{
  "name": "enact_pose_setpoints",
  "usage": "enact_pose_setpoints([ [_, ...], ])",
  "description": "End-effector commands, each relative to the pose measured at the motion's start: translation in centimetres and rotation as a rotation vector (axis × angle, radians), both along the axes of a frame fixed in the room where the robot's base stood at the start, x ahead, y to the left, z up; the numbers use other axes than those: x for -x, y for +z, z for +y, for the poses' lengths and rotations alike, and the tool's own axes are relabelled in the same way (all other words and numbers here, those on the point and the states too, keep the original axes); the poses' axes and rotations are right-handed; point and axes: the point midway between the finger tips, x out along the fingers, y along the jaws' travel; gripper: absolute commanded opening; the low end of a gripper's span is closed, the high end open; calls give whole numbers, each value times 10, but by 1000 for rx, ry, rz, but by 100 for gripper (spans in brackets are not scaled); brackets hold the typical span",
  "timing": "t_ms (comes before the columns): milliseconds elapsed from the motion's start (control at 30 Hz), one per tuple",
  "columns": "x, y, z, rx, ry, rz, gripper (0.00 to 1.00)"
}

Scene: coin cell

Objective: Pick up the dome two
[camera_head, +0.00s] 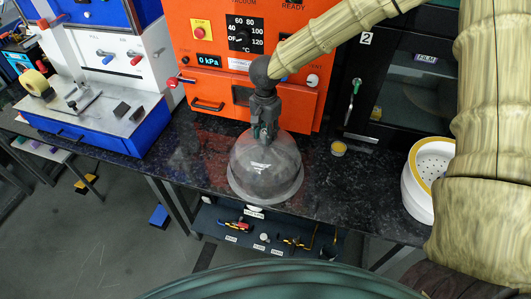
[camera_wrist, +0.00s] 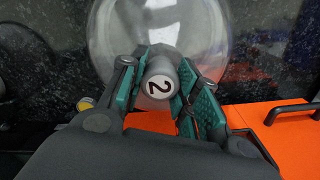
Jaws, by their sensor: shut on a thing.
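The dome two is a clear bell-shaped dome (camera_head: 265,175) with a rim at its base and a knob on top. In the wrist view the knob (camera_wrist: 160,86) bears a "2" and sits between the two green-padded fingers of my gripper (camera_wrist: 160,84). The clear body (camera_wrist: 160,22) spreads out beyond it. In the head view my gripper (camera_head: 264,130) points down and is shut on the knob. The dome is upright in front of the orange oven. I cannot tell whether its rim touches the dark counter.
The orange vacuum oven (camera_head: 290,100) stands right behind the dome. A blue-and-white machine (camera_head: 100,110) stands left. The dark counter's front edge is close.

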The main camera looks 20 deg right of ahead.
Motion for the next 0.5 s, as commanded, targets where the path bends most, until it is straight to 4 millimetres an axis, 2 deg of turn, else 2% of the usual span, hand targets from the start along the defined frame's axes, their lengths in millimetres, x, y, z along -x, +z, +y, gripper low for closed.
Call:
enact_pose_setpoints([
  [267, -1, 2, 0, -1, 0, -2, 0],
  [500, -1, 17, 0, -2, 0, -3, 0],
])
